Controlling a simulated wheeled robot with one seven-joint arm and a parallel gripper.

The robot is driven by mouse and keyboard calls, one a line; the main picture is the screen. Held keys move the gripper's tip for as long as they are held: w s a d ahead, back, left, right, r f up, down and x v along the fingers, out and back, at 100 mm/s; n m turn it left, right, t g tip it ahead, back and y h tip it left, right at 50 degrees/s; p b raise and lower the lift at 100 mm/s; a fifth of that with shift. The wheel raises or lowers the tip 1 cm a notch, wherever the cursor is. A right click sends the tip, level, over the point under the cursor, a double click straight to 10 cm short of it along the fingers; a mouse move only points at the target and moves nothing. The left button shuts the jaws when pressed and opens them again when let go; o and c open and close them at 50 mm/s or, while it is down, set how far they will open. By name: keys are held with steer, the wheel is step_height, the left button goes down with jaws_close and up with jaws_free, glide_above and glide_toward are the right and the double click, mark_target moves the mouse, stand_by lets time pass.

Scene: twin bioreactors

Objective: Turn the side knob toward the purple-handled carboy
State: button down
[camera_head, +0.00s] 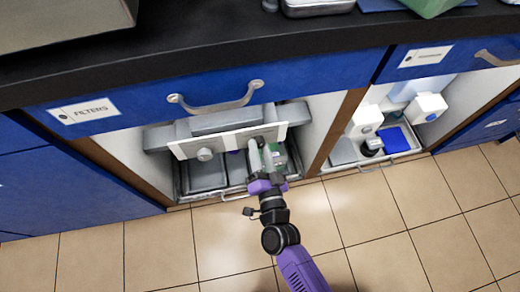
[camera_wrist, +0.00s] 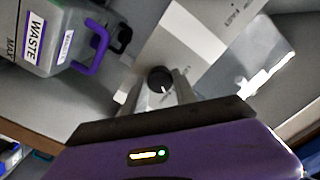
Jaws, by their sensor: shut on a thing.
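A dark round side knob (camera_wrist: 159,77) with a small white mark sits on a pale panel in the wrist view. My gripper (camera_wrist: 158,88) has one finger on each side of it and is shut on it. The white mark is on the knob's lower edge in that picture. A grey carboy (camera_wrist: 45,30) labelled WASTE, with a purple handle (camera_wrist: 93,48), lies to the left of the knob. In the head view my gripper (camera_head: 264,160) reaches into the open bay under the FILTERS drawer, and the knob it holds is hidden there.
A pale front panel (camera_head: 188,147) with a round grey knob (camera_head: 205,154) spans the bay, left of my gripper. The blue FILTERS drawer (camera_head: 150,108) hangs just above. A wooden divider (camera_head: 336,130) separates the right bay with its white-capped bottles (camera_head: 366,119). Tiled floor in front is clear.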

steer(key=shift+m+b, duration=0.3)
steer(key=shift+m, duration=1)
steer(key=c, duration=1)
jaws_free()
steer(key=shift+o, duration=0.2)
steer(key=p+v, duration=0.1)
steer(key=v, duration=0.6)
steer(key=shift+s+p, duration=0.3)
steer(key=shift+s, duration=0.1)
steer(key=shift+d, duration=0.1)
